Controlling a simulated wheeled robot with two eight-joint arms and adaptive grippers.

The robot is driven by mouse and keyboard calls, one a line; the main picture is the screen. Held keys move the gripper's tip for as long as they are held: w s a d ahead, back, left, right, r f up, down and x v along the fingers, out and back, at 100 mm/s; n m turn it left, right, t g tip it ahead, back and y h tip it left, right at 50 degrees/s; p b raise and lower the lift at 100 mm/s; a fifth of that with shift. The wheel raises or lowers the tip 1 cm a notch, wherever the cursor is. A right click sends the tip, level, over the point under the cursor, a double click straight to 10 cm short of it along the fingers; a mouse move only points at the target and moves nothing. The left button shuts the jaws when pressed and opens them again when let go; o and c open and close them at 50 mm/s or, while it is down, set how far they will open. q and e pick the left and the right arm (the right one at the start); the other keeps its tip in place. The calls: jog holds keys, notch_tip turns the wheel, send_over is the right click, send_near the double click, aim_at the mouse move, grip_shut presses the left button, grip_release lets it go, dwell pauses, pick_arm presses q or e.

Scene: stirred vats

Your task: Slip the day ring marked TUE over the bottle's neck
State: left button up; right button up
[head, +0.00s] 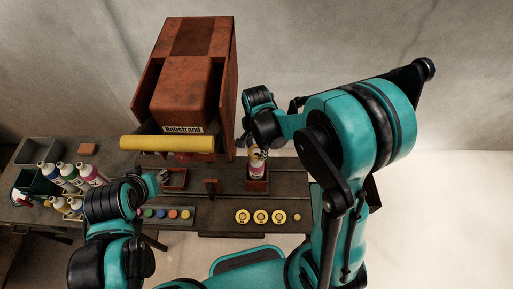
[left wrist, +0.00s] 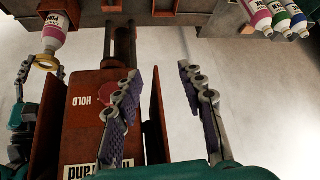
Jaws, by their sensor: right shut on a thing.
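A bottle (head: 256,170) with a white body and pink label stands in a rust-brown holder (head: 257,187) on the bench. It also shows, upside down in the picture, in the left wrist view (left wrist: 57,28). My right gripper (head: 258,149) is at the bottle's top, shut on a yellow ring (left wrist: 46,62). The ring is at the tip of the neck; I cannot tell whether it is around the neck or just above it. Its marking is not readable. My left gripper (left wrist: 163,95) is open and empty, left of the bottle in the head view.
Three yellow rings (head: 260,216) lie in a row at the bench's front. A rust-brown machine (head: 185,95) with a yellow roller (head: 167,144) stands behind. Coloured buttons (head: 166,213) line the front. Several bottles (head: 70,178) stand at the left. A HOLD button (left wrist: 115,92) is near my left gripper's view.

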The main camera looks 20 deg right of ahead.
jog(key=shift+f, duration=0.15)
dwell(0.5)
jog(key=shift+f+b, duration=2.5)
jog(key=shift+f, duration=0.05)
jog(key=o, duration=0.8)
jog(key=shift+o, duration=0.2)
notch_tip(320, 180, up, 12)
